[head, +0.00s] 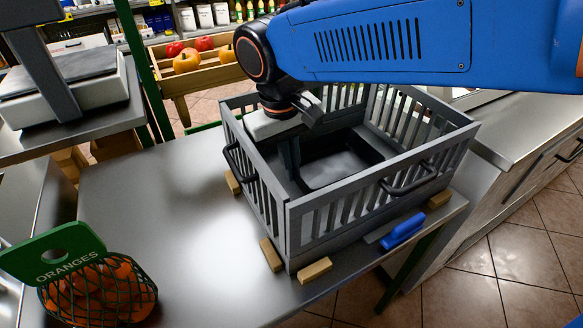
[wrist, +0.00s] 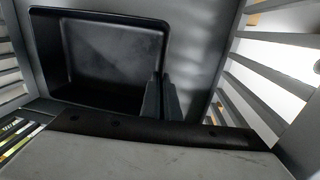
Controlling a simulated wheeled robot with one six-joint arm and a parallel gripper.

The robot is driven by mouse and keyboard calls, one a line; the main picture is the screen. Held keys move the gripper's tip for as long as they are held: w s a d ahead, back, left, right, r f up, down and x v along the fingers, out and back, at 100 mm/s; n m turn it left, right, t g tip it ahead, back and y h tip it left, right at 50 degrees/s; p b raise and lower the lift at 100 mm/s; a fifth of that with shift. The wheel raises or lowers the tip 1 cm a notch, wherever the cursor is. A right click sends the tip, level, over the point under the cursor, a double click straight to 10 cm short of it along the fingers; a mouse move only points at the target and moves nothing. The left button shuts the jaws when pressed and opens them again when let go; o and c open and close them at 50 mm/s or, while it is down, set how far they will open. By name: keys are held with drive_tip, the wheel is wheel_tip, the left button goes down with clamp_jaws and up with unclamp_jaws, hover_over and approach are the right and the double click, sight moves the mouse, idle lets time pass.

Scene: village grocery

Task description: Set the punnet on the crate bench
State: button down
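The black punnet (head: 342,160) is an empty rectangular tray inside a grey slatted crate (head: 345,208). It also shows in the wrist view (wrist: 105,55), with dark sloping walls. My gripper (head: 292,165) reaches down into the crate at the punnet's left side in the head view. In the wrist view its two fingers (wrist: 161,100) are close together at the punnet's right rim, and appear closed on that rim. The contact itself is partly hidden. Whether the punnet touches the crate floor is unclear. The crate stands on a steel bench (head: 165,215).
The bench is clear left of the crate, except for a net of oranges (head: 98,292) at the front left. Wooden blocks (head: 270,254) and a blue-handled tool (head: 403,231) lie around the crate's base. A scale (head: 65,85) stands at the back left. Slatted crate walls surround my gripper.

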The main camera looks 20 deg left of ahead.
drive_tip(key=shift+f, duration=0.3)
drive_tip(key=shift+f, duration=0.25)
drive_tip(key=c, duration=2)
unclamp_jaws()
drive_tip(key=shift+r, duration=0.1)
